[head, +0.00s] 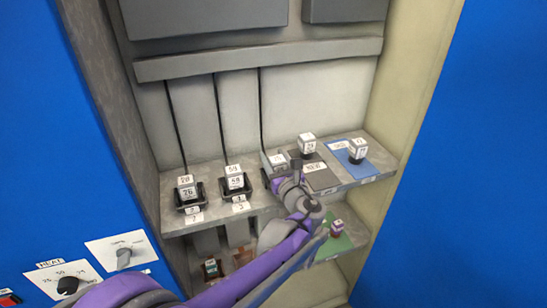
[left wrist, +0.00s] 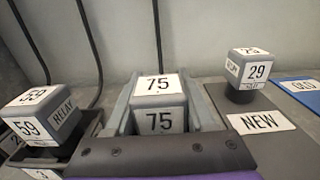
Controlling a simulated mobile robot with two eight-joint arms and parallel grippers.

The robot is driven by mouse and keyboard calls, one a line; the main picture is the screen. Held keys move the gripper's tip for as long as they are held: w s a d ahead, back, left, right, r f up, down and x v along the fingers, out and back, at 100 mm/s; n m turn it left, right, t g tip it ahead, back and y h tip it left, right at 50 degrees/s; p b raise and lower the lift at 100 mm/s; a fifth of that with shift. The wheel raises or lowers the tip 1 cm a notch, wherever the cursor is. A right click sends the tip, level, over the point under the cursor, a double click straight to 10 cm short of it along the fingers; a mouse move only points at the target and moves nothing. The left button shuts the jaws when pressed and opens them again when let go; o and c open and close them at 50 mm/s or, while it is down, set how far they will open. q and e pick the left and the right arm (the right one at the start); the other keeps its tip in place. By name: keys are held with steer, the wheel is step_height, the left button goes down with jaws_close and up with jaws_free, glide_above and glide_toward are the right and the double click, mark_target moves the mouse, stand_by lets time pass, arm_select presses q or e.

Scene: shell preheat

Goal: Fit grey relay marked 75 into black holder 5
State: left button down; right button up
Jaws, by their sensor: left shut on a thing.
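The grey relay marked 75 (left wrist: 158,118) sits between the two grey fingers of my left gripper (left wrist: 160,100) in the left wrist view. The gripper is shut on it, and its white 75 labels face up and toward me. In the head view my left gripper (head: 284,174) is at the middle of the upper shelf, right of the relay marked 59 (head: 236,181). Black holder 5 cannot be made out; the gripper and relay cover that spot. I cannot tell whether the relay is seated or above it. My right gripper is not in view.
Relays stand in black holders on the left: one marked 76 (head: 188,192) and the 59. Right of my gripper, relay 29 (left wrist: 255,70) stands on the dark NEW pad (head: 321,179). A blue OLD pad (head: 341,145) bears another relay. A green pad (head: 330,248) lies on the shelf below.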

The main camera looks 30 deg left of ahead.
arm_select(q)
steer(key=shift+c, duration=1.2)
jaws_free()
steer(key=shift+r+p, duration=0.3)
steer(key=shift+r, duration=0.05)
steer(key=v, duration=1.2)
